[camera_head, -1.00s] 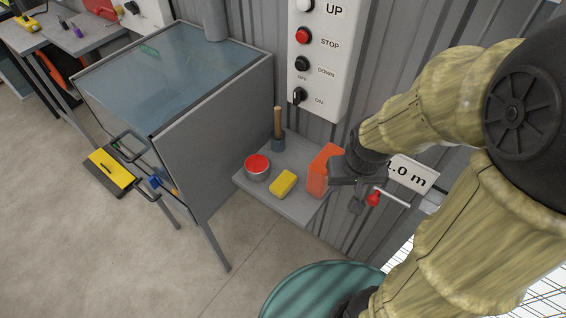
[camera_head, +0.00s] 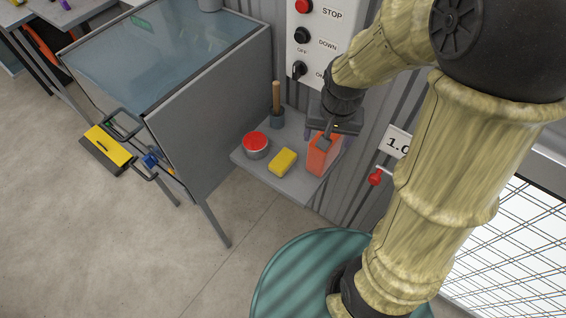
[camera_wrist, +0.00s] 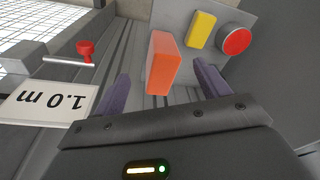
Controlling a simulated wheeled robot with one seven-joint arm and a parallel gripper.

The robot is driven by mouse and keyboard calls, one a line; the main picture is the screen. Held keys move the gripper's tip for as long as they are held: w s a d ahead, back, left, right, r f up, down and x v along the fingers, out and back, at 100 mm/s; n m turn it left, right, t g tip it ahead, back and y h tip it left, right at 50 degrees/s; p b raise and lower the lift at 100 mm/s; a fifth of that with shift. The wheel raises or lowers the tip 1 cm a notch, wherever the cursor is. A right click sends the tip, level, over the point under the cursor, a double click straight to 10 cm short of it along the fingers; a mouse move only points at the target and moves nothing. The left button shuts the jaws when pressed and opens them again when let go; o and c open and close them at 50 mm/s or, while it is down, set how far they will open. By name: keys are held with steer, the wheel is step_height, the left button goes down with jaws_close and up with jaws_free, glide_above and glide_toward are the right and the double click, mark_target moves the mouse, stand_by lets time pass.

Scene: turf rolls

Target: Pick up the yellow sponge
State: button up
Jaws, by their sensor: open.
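The yellow sponge (camera_head: 282,161) lies flat on a small grey wall shelf (camera_head: 290,188), between a red-topped tin and an orange block. In the wrist view the sponge (camera_wrist: 202,30) is at the upper right, beyond the orange block. My gripper (camera_head: 326,138) is above the right part of the shelf, at the orange block and to the right of the sponge. In the wrist view its two purple-grey fingers (camera_wrist: 163,90) are spread apart with the orange block showing between and beyond them. It holds nothing that I can see.
The orange block (camera_head: 322,155) stands upright beside the sponge; it also shows in the wrist view (camera_wrist: 162,62). The red-topped tin (camera_head: 256,145) is left of the sponge, and a wooden-handled tool (camera_head: 276,105) stands behind. A red-handled valve (camera_head: 376,177) sticks out at right.

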steer(key=w+a+f+m+g+b, duration=0.1)
steer(key=w+a+f+m, duration=0.3)
steer(key=w+a, duration=0.4)
steer(key=shift+w+a+f+m+g+b, duration=0.2)
steer(key=shift+a+m+g+b, duration=0.3)
steer(key=shift+a, duration=0.75)
steer(key=p, duration=0.1)
glide_above(284, 158)
steer(key=f, duration=1.2)
steer(key=shift+a, duration=0.3)
steer(key=shift+f, duration=0.1)
steer(key=shift+w+d+f+p, duration=0.1)
steer(key=shift+f+p, duration=0.1)
steer(key=shift+f, duration=0.65)
steer(key=shift+s+d+f+p, duration=0.15)
steer(key=shift+f+p, duration=0.1)
steer(key=shift+f, duration=0.6)
steer(key=shift+w+d+f+p, duration=0.1)
steer(key=shift+w+f+p, duration=0.1)
steer(key=shift+f, duration=0.65)
